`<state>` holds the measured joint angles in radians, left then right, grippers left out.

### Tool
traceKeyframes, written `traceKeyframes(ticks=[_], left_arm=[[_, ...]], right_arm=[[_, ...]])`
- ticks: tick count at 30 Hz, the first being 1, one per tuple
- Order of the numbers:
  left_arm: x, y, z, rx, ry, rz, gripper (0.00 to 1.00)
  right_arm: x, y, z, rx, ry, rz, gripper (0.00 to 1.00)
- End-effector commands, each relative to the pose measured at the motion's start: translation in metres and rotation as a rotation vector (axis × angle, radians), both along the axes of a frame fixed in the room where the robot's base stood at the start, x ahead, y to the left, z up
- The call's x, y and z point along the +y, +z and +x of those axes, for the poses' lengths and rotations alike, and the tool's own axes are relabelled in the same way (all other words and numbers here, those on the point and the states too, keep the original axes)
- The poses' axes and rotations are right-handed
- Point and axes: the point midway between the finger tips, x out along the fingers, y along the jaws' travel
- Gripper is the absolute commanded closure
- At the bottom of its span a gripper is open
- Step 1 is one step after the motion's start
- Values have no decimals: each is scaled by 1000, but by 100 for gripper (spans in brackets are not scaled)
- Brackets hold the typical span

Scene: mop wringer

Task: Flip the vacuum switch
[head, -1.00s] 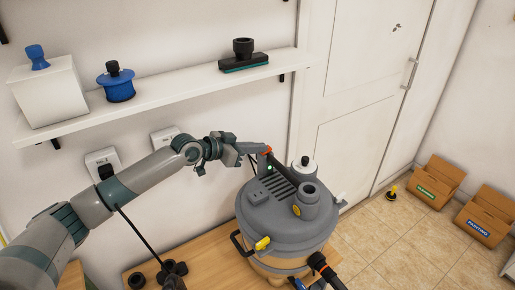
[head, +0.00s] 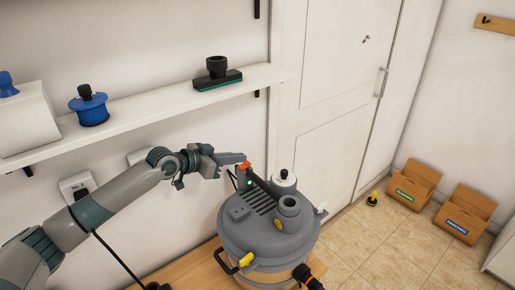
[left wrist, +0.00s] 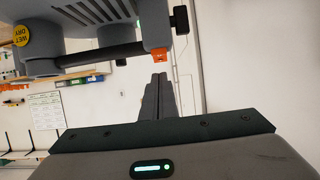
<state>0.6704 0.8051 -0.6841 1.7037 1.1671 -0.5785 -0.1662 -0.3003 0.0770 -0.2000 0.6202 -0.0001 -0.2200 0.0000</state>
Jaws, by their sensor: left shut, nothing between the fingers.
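The vacuum (head: 258,236) is a round grey-lidded canister on a wooden surface, with a ribbed top and a yellow latch at its front. Its orange switch (head: 244,166) is at the back of the lid, above a small lit green light (head: 249,183). The switch also shows in the left wrist view (left wrist: 160,55). My left gripper (head: 243,157) is shut and empty, its tips right by the switch. In the left wrist view the closed fingers (left wrist: 158,77) point toward the switch; I cannot tell whether they touch it. My right gripper is not in view.
Cardboard boxes (head: 413,188) sit on the tiled floor at right. A white door (head: 325,110) is behind.

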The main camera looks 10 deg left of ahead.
Motion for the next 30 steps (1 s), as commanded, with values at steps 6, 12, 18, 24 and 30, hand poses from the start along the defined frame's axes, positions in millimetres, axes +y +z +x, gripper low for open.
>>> traceKeyframes(ticks=[6, 12, 18, 24, 30], left_arm=[[0, 24, 1, -4, 0, 0, 100], [-28, 47, -7, -4, -4, -1, 100], [-63, 69, -14, -4, -5, -1, 100], [-92, 88, -22, -2, -2, -2, 100], [-109, 99, -25, 0, -1, 0, 100]], right_arm=[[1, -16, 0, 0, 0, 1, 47], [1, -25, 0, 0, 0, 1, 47], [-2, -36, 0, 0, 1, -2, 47], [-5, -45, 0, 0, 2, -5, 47], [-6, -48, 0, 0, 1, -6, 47]])
